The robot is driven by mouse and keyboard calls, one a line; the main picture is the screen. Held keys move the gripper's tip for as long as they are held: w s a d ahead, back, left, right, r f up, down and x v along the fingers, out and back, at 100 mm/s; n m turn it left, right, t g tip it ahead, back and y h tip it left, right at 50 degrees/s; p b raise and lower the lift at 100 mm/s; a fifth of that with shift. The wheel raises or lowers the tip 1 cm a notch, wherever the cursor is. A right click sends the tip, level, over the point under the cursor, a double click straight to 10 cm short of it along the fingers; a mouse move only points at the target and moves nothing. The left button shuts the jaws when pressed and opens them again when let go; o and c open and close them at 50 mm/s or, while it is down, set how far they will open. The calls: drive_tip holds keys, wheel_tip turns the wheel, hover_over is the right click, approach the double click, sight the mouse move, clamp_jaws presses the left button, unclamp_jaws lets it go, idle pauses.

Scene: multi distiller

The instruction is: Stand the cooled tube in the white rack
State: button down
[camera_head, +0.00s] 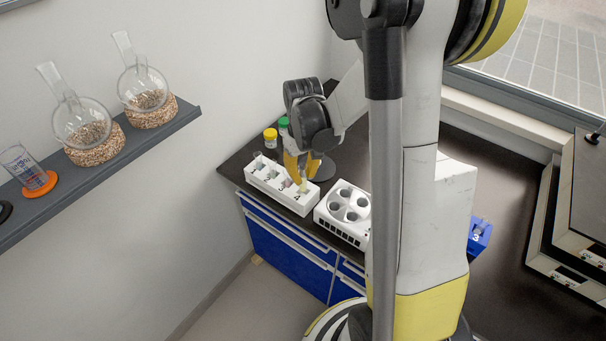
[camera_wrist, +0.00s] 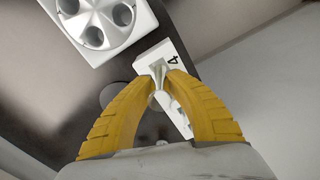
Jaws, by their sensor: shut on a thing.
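The white rack (camera_head: 265,184) is a long block with numbered slots near the counter's left edge in the head view. Its end marked 4 shows in the wrist view (camera_wrist: 181,58). My gripper (camera_head: 303,172) is over the right end of the rack, pointing down. In the wrist view its yellow fingers (camera_wrist: 158,84) are shut on a small pale, clear tube (camera_wrist: 158,72). The tube is at the rack's number 4 end. The fingers hide part of it, and I cannot tell how deep it sits in the slot.
A white block with round wells (camera_head: 348,206) stands right of the rack, close to it. Yellow-capped (camera_head: 270,138) and green-capped (camera_head: 283,125) containers stand behind the rack. A blue holder (camera_head: 480,236) is farther right. A shelf with flasks (camera_head: 82,125) is on the left wall.

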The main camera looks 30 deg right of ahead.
sight(303, 187)
drive_tip(key=shift+f+b, duration=2.3)
drive_tip(key=shift+f, duration=0.45)
drive_tip(key=c, duration=1.3)
unclamp_jaws()
drive_tip(key=shift+r+p, duration=2.55)
drive_tip(key=shift+r, duration=1)
